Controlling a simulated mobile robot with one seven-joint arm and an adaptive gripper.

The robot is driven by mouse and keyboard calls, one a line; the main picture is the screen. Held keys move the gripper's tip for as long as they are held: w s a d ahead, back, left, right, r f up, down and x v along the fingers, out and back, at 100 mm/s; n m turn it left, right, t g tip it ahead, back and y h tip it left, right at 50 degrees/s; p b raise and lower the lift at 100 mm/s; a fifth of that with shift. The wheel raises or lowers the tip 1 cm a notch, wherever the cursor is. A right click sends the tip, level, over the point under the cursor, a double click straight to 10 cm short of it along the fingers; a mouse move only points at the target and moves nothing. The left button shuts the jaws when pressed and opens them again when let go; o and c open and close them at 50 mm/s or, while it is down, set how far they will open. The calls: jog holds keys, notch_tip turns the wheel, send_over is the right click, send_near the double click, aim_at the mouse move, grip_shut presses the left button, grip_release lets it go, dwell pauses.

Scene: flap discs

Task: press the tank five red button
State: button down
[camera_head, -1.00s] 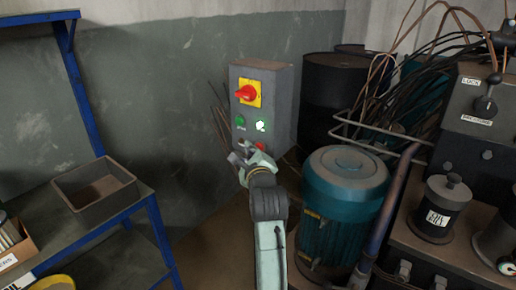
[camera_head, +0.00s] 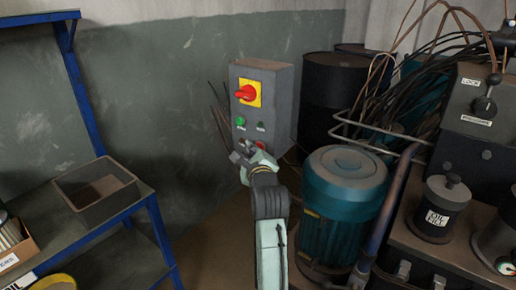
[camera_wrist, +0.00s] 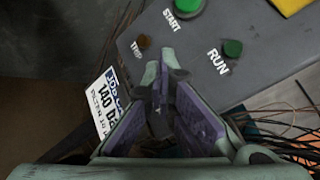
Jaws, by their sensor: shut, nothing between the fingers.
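A grey control box (camera_head: 279,85) hangs at the wall corner in the head view. It bears a red rotary switch (camera_head: 247,93) on a yellow plate, a green button (camera_head: 241,121) and a dark lamp (camera_head: 261,126). A bit of red (camera_head: 261,145) shows low on its face, partly hidden by my gripper (camera_head: 242,152). My gripper is shut and empty at the lower panel. In the wrist view its fingertips (camera_wrist: 161,74) lie over the panel below the START button (camera_wrist: 183,6), RUN lamp (camera_wrist: 232,47) and TRIP lamp (camera_wrist: 145,41). No red button shows there; contact is unclear.
A white tag (camera_wrist: 105,105) lies left of my fingers in the wrist view. A teal motor (camera_head: 343,200) and cables stand right of the box. Dark drums (camera_head: 335,95) are behind. A blue-framed shelf with a bin (camera_head: 97,192) is at left.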

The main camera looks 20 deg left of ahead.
jog(key=shift+s+a+p, duration=0.2)
jog(key=shift+s+p, duration=0.1)
jog(key=shift+s, duration=0.45)
jog(key=shift+s, duration=0.1)
jog(key=shift+s+a+p, duration=0.25)
jog(key=shift+s+a, duration=0.05)
jog(key=shift+s, duration=0.45)
jog(key=shift+s+a+p, duration=0.2)
jog(key=shift+s+a, duration=0.1)
jog(key=shift+s, duration=0.5)
jog(key=shift+s+a+p, duration=0.25)
jog(key=shift+s+a, duration=0.05)
jog(key=shift+s, duration=0.45)
